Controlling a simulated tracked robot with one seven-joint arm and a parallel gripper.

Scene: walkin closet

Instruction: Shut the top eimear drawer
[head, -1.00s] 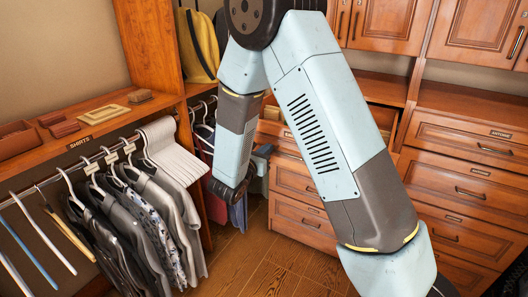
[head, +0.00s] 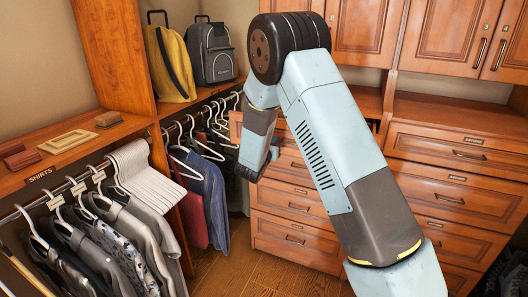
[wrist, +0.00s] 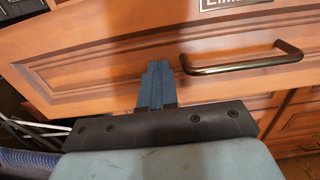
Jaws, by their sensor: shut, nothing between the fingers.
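The top drawer's wooden front (wrist: 110,60) fills much of the wrist view, with a dark bar handle (wrist: 245,62) and a partly cut-off name plate (wrist: 235,3) above it. The plate's visible letters start like "Eim". In the wrist view my gripper (wrist: 157,75) is shut and empty, its blue fingers against or just before the front's lower part, left of the handle. Contact cannot be told. In the head view my arm hides most of this drawer; a bit of its front (head: 236,126) shows left of the arm, standing out from the cabinet.
Lower drawers (head: 297,208) below it look shut. A rail of hanging clothes (head: 200,190) stands close on the left. A yellow bag (head: 170,60) and a grey backpack (head: 212,52) sit on the shelf above. Another drawer stack (head: 460,175) stands right. Some wooden floor is clear.

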